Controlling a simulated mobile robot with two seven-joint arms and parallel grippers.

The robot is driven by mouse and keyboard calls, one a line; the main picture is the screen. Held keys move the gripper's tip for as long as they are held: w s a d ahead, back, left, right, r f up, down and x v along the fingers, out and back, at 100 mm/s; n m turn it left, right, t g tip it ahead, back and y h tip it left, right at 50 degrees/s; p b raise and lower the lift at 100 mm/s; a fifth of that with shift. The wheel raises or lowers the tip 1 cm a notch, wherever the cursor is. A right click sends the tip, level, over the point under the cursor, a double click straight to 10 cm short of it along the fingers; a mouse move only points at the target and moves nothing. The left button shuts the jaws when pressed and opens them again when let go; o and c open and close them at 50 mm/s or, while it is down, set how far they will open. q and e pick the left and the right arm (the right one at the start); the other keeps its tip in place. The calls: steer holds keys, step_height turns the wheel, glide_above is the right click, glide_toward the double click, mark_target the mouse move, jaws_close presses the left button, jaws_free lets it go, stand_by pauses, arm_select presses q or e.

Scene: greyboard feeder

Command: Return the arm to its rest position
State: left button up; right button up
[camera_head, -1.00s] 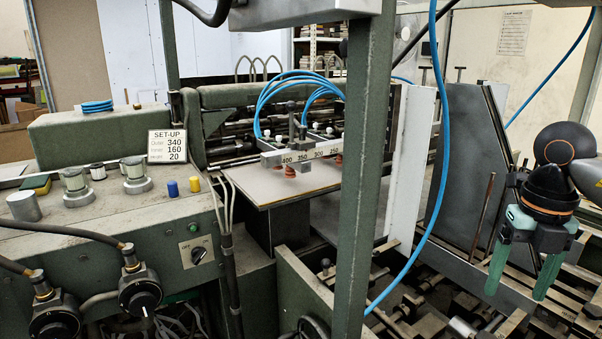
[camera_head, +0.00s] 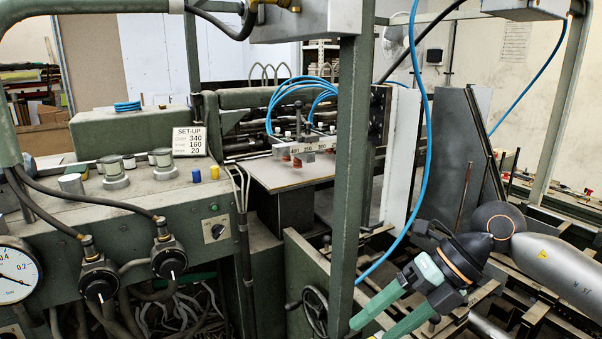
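My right arm comes in from the right edge, low in the head view. My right gripper (camera_head: 382,322) has two green fingers that point down and to the left. The fingers are apart, with nothing visible between them. The gripper is in front of the machine's lower frame, to the right of the green upright post, and one fingertip appears close to that post in the picture. Whether they touch I cannot tell. My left gripper is not in view.
The green post (camera_head: 354,190) stands mid-view. A blue hose (camera_head: 422,150) hangs above the gripper. A handwheel (camera_head: 314,310) sits left of the post. The control panel (camera_head: 130,225) with knobs and a gauge (camera_head: 16,275) fills the left. The feeder board (camera_head: 285,175) lies behind.

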steer(key=s+a+r+m+t+y, duration=0.1)
steer(key=a+r+m+t+y, duration=0.1)
steer(key=a+r+y, duration=0.4)
steer(key=s+a+r+m+t+y, duration=0.1)
steer(key=a+r+m+t+y, duration=0.1)
steer(key=a+r+y, duration=0.35)
steer(key=w+d+f+m+t+h, duration=0.3)
steer(key=m+t+h, duration=0.1)
steer(key=m+t, duration=0.5)
steer(key=w+d+f+m+t+h, duration=0.25)
steer(key=m+t+h, duration=0.3)
steer(key=m, duration=0.45)
steer(key=s+d+f+m+g+h, duration=0.1)
steer(key=d+f+m+h, duration=0.35)
steer(key=f, duration=0.25)
steer(key=d+f+m+g+h, duration=0.2)
steer(key=d+f+m+h, duration=0.25)
steer(key=f, duration=0.25)
steer(key=s+d+f+m+g+h, duration=0.1)
steer(key=s+d+f+m+g, duration=0.1)
steer(key=s+f+g, duration=0.6)
steer(key=s+d+f+m+g, duration=0.15)
steer(key=s+f+g, duration=0.25)
steer(key=s+f, duration=0.85)
steer(key=w+a+f+t+y, duration=0.2)
steer(key=a+f+t, duration=0.2)
steer(key=f, duration=0.5)
steer(key=shift+w+t, duration=0.15)
steer(key=shift+t, duration=0.6)
